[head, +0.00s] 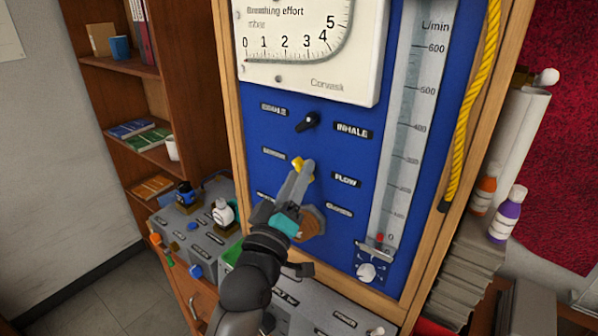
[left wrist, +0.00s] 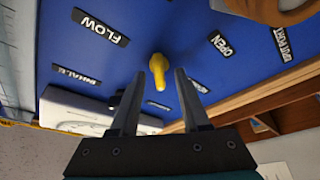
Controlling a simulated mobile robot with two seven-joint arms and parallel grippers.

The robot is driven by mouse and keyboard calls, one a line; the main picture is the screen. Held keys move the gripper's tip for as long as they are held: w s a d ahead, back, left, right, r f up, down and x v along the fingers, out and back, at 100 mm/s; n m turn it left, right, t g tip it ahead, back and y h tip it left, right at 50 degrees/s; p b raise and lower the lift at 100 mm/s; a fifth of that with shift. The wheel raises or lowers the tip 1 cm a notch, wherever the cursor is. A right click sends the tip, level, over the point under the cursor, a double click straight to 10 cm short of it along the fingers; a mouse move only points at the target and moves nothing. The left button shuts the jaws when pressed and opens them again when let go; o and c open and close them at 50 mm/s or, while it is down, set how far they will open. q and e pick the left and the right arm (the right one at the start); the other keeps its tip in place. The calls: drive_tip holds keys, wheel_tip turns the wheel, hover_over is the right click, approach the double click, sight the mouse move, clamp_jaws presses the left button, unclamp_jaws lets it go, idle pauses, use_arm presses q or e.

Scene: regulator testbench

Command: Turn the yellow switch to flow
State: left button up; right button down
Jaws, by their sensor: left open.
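The yellow switch (head: 298,163) is on the blue panel, below the black knob and left of the FLOW label (head: 345,180). In the left wrist view the yellow switch (left wrist: 158,68) appears between the tips of my left gripper (left wrist: 160,74), with blue visible on both sides. The FLOW label (left wrist: 103,25) is at upper left there. My left gripper (head: 306,170) is open and close in front of the switch, partly covering it in the head view. Whether a finger touches it, I cannot tell. My right gripper is not in view.
A black knob (head: 307,122) is just above, beside the INHALE label (head: 352,131). A white gauge (head: 310,65) is higher up and a flow tube (head: 408,130) to the right. A grey bench box (head: 195,228) with small fittings stands at lower left.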

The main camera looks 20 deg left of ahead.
use_arm(q)
drive_tip(key=shift+w+r, duration=0.1)
drive_tip(key=shift+w, duration=0.25)
clamp_jaws()
idle(0.5)
